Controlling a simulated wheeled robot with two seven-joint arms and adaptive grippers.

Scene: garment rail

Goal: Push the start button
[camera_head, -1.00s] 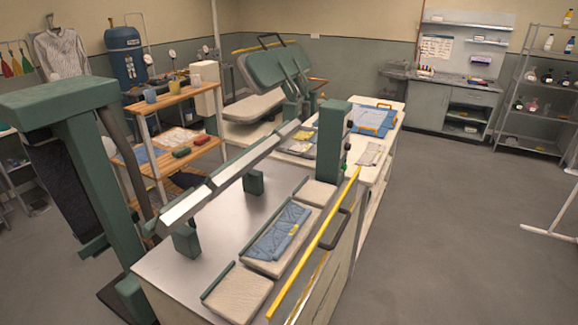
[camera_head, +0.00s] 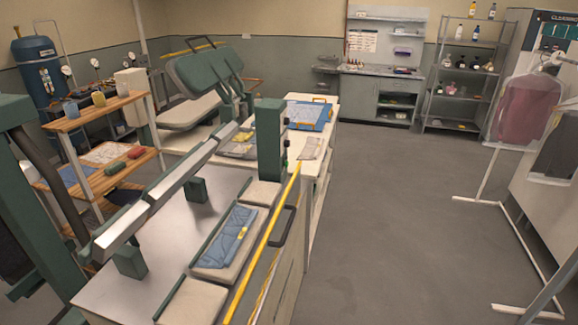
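A green control post (camera_head: 269,142) stands at the far end of the press table. Small buttons (camera_head: 285,145) show on its right side, edge-on to me. They are too small for me to tell which one is the start button. Neither of my grippers is in view.
The press table (camera_head: 150,239) has a yellow bar (camera_head: 262,246) and a dark handle (camera_head: 283,225) along its right edge. Open grey floor (camera_head: 395,215) lies to the right. A white garment rail (camera_head: 490,200) with hanging clothes stands at the far right. Shelves (camera_head: 467,75) stand at the back.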

